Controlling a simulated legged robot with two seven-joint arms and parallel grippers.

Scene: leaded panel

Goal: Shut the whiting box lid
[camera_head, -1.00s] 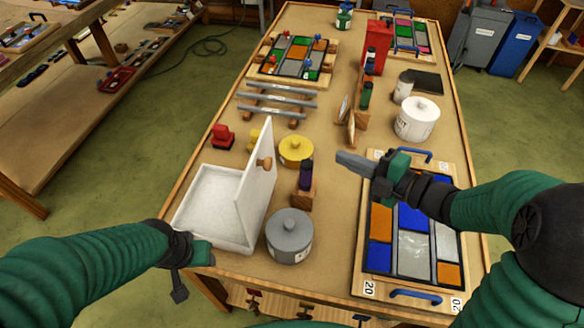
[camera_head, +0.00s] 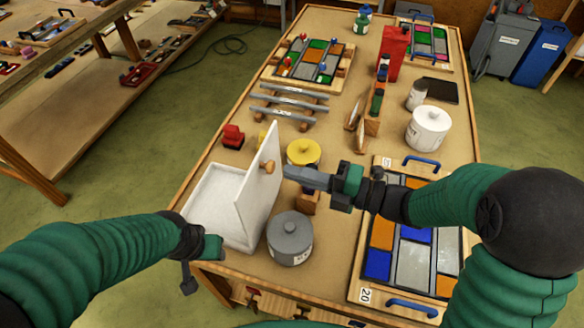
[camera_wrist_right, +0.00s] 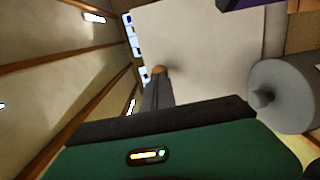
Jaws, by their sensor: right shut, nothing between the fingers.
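The whiting box (camera_head: 216,205) is a white box at the table's left front edge. Its lid (camera_head: 258,190) stands open, nearly upright on the box's right side, with a round wooden knob (camera_head: 267,167) on the face towards my right gripper. My right gripper (camera_head: 288,172) is shut and empty, its tips just right of the knob. In the right wrist view the lid (camera_wrist_right: 210,50) fills the upper middle, and the finger tips end close to the knob (camera_wrist_right: 159,69); I cannot tell whether they touch. My left gripper (camera_head: 200,265) hangs by the table's front left edge; its jaws are unclear.
A grey lidded pot (camera_head: 289,240) stands just right of the box, also in the right wrist view (camera_wrist_right: 285,95). A yellow lidded pot (camera_head: 303,152) is behind the gripper. A leaded panel (camera_head: 412,250) lies at right, a white pot (camera_head: 428,128) beyond it.

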